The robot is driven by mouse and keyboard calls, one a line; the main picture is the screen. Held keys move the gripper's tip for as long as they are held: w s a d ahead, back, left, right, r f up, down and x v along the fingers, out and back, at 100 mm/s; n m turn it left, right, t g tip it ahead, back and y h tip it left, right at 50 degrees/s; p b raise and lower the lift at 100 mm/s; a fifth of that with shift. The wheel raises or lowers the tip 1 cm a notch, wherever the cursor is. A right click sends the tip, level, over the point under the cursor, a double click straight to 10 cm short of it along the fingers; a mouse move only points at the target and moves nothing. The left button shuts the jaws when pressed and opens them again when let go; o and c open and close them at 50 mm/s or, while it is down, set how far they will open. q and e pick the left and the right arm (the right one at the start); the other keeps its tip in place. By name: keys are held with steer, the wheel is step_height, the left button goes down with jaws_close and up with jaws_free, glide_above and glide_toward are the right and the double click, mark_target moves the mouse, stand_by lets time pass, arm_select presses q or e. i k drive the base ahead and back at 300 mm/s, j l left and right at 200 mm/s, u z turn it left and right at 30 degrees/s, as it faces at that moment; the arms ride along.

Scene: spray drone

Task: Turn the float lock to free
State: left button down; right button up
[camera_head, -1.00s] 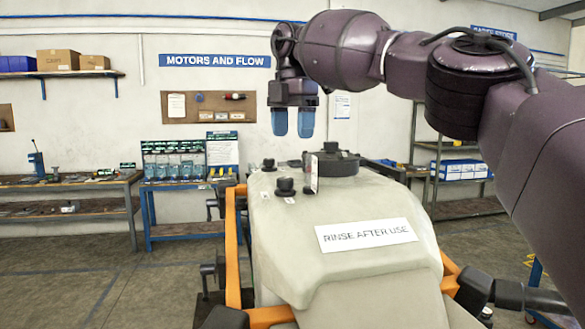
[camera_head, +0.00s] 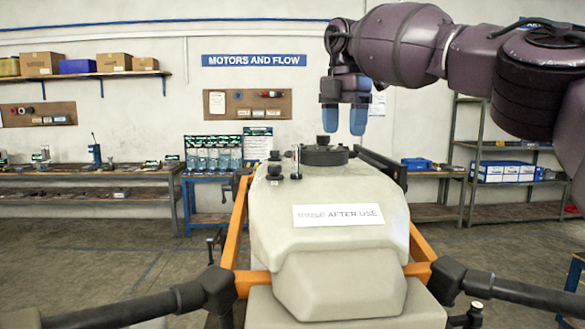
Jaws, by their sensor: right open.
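The spray drone's pale tank (camera_head: 330,200) stands in the middle of the head view. On its top are a round black lid (camera_head: 325,156), a small black knob (camera_head: 274,170) at the left, and a thin upright piece (camera_head: 295,160) between them. I cannot tell which of these small parts is the float lock, or its setting. My right gripper (camera_head: 344,120) has two blue fingers, spread apart and empty, pointing down above the lid. It looks apart from the lid, to the right of the small knob. My left gripper is out of view.
The drone's orange frame (camera_head: 235,225) and black arms (camera_head: 520,293) surround the tank. A white label (camera_head: 338,215) is on its front. A workbench (camera_head: 85,172) stands at the back left and shelves (camera_head: 510,150) at the right. Open floor lies to the left.

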mark_target(273, 169)
steer(key=k+l, duration=0.3)
steer(key=l, duration=0.15)
steer(key=k+l, duration=0.3)
steer(key=l, duration=0.15)
